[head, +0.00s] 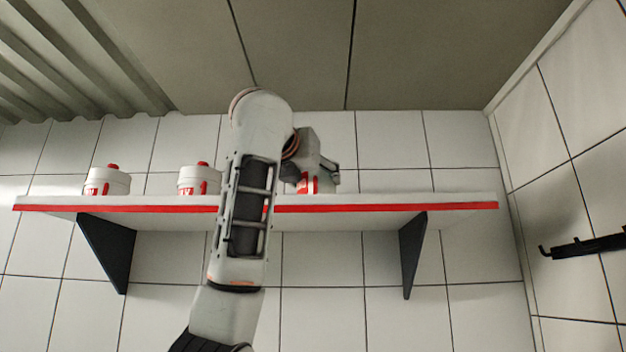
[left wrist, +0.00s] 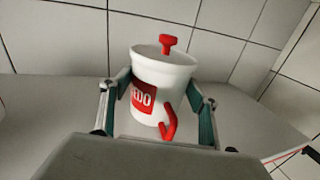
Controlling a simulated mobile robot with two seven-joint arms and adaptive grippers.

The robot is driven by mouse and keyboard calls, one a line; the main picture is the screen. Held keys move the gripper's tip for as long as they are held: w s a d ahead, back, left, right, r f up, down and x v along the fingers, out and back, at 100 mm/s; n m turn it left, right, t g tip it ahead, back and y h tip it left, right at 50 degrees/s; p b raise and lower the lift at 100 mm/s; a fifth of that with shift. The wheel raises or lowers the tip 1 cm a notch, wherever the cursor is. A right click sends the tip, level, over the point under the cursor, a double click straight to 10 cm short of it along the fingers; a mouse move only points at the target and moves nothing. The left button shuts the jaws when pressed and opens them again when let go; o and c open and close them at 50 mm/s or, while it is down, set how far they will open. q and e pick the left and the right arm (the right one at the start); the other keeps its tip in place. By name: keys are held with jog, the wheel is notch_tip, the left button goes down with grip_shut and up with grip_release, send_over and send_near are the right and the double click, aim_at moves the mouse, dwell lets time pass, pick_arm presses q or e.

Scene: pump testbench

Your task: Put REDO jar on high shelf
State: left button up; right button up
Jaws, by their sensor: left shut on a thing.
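The REDO jar (left wrist: 161,86) is white with a red label, a red handle and a red lid knob. In the left wrist view it stands upright between the two fingers of my left gripper (left wrist: 160,108), which are shut on its sides. In the head view my left gripper (head: 318,170) is at the high shelf (head: 390,203), and the jar (head: 318,186) shows partly behind it at shelf height. The shelf is white with a red front edge. The jar appears to be on or just above the shelf top; its base is hidden. My right gripper is not in view.
Shelf right of the held jar is clear. A dark bracket (head: 412,252) supports the shelf. A dark hook rail (head: 585,246) is on the right wall.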

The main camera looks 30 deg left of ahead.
pick_arm(q)
jog(key=o, duration=1)
jog(key=shift+f, duration=0.2)
jog(key=o, duration=0.4)
jog(key=shift+r, duration=0.1)
jog(key=shift+r, duration=0.15)
jog(key=b+v, duration=0.4)
jog(key=v, duration=0.8)
